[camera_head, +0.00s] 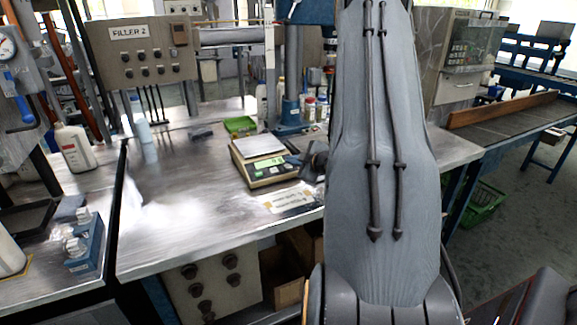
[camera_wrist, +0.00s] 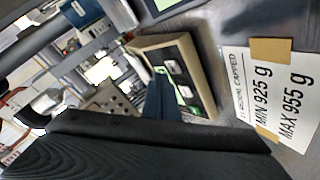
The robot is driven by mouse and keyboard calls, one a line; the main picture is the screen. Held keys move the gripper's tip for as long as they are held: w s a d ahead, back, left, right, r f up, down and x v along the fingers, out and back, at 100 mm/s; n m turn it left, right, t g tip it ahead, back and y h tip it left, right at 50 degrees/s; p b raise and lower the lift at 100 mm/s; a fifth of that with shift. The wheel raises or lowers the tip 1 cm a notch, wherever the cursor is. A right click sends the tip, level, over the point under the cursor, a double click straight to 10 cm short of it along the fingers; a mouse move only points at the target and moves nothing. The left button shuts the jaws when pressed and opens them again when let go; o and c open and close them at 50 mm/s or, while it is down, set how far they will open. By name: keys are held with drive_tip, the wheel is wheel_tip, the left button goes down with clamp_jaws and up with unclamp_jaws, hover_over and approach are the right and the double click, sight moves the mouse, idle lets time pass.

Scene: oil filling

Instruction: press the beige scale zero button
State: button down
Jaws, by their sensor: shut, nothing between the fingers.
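The beige scale (camera_head: 262,181) stands on the metal table, with a silver weighing pan (camera_head: 259,145) and a lit green display on its front. Its front panel (camera_wrist: 203,72) also shows in the wrist view, with small pale and dark buttons (camera_wrist: 185,92); I cannot read which is the zero button. My gripper (camera_head: 314,160) is at the right end of the scale's front in the head view, partly hidden by my arm. In the wrist view its dark fingertip (camera_wrist: 159,92) overlaps the panel beside the buttons. It is shut and empty; I cannot tell whether it touches the scale.
A label card (camera_head: 289,197) with weight limits lies in front of the scale; in the wrist view it reads MIN 925 g and MAX 955 g.

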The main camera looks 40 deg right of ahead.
drive_tip(key=shift+r, duration=0.1)
drive_tip(key=r+p, duration=0.1)
drive_tip(key=s+r+p, duration=0.1)
drive_tip(key=r, duration=0.1)
drive_tip(key=r+p, duration=0.1)
drive_tip(key=shift+s+a+r+p, duration=0.2)
drive_tip(key=shift+s+p, duration=0.1)
drive_tip(key=shift+s, duration=0.05)
idle(0.9)
drive_tip(key=s+a+r+m+g, duration=0.1)
drive_tip(key=a+m+g, duration=0.15)
drive_tip(key=a, duration=0.55)
drive_tip(key=s+a+r+m+g, duration=0.1)
drive_tip(key=a+r+m+g, duration=0.15)
drive_tip(key=a, duration=0.65)
drive_tip(key=s+a+r+m+g+y, duration=0.1)
drive_tip(key=s+a+m+g, duration=0.3)
drive_tip(key=s+a, duration=1.7)
drive_tip(key=g, duration=0.3)
